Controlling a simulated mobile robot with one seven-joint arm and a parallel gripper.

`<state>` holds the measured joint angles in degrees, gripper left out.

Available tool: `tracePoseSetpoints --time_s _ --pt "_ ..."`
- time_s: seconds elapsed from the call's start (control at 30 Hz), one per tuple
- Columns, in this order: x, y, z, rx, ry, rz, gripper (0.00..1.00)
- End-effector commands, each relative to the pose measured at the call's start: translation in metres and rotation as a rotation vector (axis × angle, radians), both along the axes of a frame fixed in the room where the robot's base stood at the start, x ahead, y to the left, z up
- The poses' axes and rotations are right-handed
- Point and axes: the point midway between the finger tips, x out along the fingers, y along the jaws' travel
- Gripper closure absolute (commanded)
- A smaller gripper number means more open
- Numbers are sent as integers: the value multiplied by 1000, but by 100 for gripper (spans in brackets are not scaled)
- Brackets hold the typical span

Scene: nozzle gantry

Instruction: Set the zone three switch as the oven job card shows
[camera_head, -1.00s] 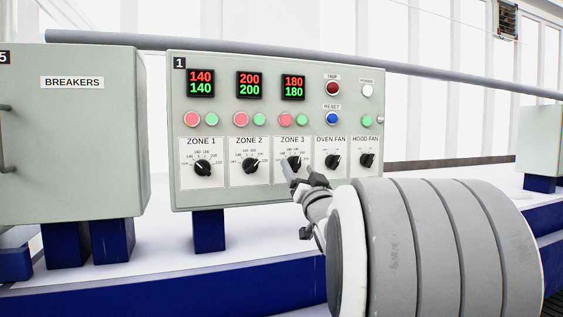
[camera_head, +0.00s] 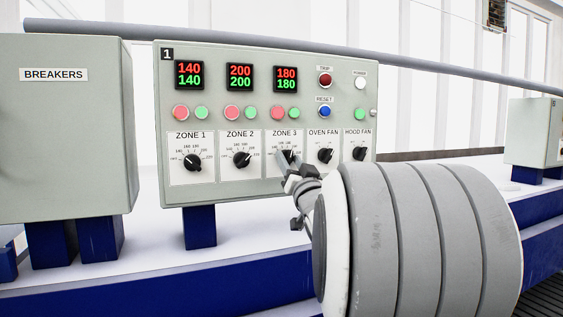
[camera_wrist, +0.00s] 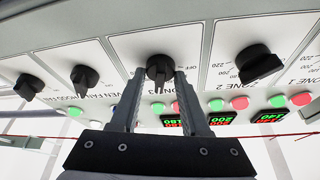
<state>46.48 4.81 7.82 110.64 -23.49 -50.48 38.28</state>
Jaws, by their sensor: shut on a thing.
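The zone 3 switch is a black rotary knob (camera_head: 289,154) on the grey control panel (camera_head: 260,52), partly hidden by my gripper (camera_head: 284,163). In the wrist view, which shows the panel upside down, the knob (camera_wrist: 160,67) sits between the two fingers of my gripper (camera_wrist: 160,76), which is shut on it. Its pointer direction is hard to read behind the fingers. The zone 3 display (camera_head: 286,79) reads 180 in red over 180 in green. No job card is in view.
Zone 1 (camera_head: 193,162) and zone 2 (camera_head: 242,159) knobs are left of it; oven fan (camera_head: 325,155) and hood fan (camera_head: 359,153) knobs are right. Red and green buttons (camera_head: 278,113) sit above. A breakers cabinet (camera_head: 60,130) stands at the left.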

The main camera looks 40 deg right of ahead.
Motion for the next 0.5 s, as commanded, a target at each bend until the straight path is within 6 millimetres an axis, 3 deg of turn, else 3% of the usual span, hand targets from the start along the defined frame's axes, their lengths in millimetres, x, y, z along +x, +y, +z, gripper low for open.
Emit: tracePoseSetpoints --time_s 0.1,0.5 --pt "0 0 0 0 0 0 100" --pt "0 0 -3 -83 18 -1 100"
